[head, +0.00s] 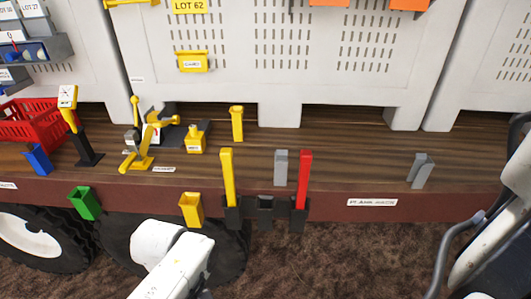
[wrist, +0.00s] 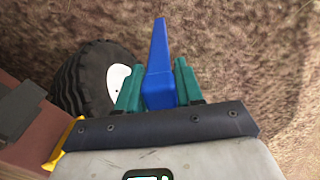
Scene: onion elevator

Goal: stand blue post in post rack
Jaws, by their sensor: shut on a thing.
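The blue post (wrist: 160,60) shows in the wrist view, between the green fingers of my gripper (wrist: 157,75), which is shut on it. It is over brown ground, its narrow end pointing to the top of the picture. The blue post and my gripper are not visible in the head view. The dark post rack (head: 265,203) is at the front edge of the deck in the head view. A yellow post (head: 228,178) stands in its left holder and a red post (head: 303,180) in its right holder. The middle holder looks empty.
A grey block (head: 281,168) stands behind the rack's middle. A yellow cup (head: 191,210) and a green cup (head: 84,203) hang on the front edge. Yellow tools (head: 140,160) and a red basket (head: 35,122) are at left. The deck right of the rack is mostly clear. A wheel (wrist: 85,80) shows in the wrist view.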

